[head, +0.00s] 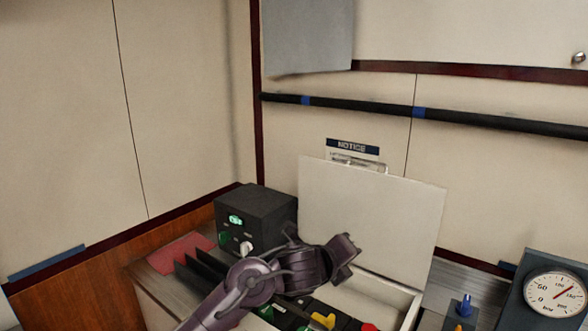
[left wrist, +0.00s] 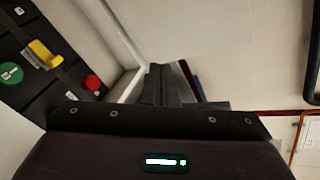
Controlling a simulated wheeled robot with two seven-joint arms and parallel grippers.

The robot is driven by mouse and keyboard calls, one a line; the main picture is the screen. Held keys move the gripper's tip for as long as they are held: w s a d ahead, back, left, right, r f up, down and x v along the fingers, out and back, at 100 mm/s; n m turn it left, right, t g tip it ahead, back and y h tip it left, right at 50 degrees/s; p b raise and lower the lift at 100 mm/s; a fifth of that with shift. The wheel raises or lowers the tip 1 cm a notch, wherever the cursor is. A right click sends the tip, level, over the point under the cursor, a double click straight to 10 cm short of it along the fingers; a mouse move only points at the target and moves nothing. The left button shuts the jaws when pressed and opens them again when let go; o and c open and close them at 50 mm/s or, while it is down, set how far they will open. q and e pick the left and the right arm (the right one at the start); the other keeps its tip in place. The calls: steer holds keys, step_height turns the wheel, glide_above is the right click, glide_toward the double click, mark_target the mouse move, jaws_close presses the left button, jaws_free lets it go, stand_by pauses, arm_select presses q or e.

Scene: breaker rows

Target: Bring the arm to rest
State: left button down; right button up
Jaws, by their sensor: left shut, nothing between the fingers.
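My left arm (head: 232,295) comes up from the bottom of the head view. Its dark purple gripper (head: 345,250) is in front of the raised white lid of an open box, above the breakers inside. The gripper is shut and holds nothing. In the left wrist view its dark housing with a small lit green display fills the bottom. A yellow switch (head: 323,320) and a red button (head: 369,327) show below the gripper. The yellow switch (left wrist: 42,53), the red button (left wrist: 92,82) and a green button (left wrist: 10,73) are at the wrist view's upper left. My right gripper is not in view.
The white lid (head: 375,205) stands upright behind the gripper. A black box with a green display (head: 255,222) is at its left, near a red pad (head: 180,253). A gauge (head: 555,293) and a blue knob (head: 464,306) are at right. A dark rail (head: 360,107) crosses the wall.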

arm_select(q)
steer(key=s+a+f+n+g+y, duration=0.2)
steer(key=s+a+f+n+y, duration=0.3)
steer(key=s+a+f+n, duration=1.15)
steer(key=s+a+f+n+g+y, duration=0.2)
steer(key=s+a+f+n+g, duration=0.1)
steer(key=s+a+n, duration=0.45)
steer(key=s+a+f+n+g+y, duration=0.1)
steer(key=s+a+f+n+g, duration=0.1)
steer(key=s+a+n, duration=0.6)
step_height(320, 180, down, 28)
steer(key=s+d+m+g, duration=0.1)
steer(key=m, duration=0.1)
steer(key=s+a+f+g, duration=0.1)
steer(key=s+a+f, duration=0.2)
steer(key=s+f, duration=1.7)
steer(key=shift+s+f, duration=0.2)
steer(key=shift+s, duration=0.2)
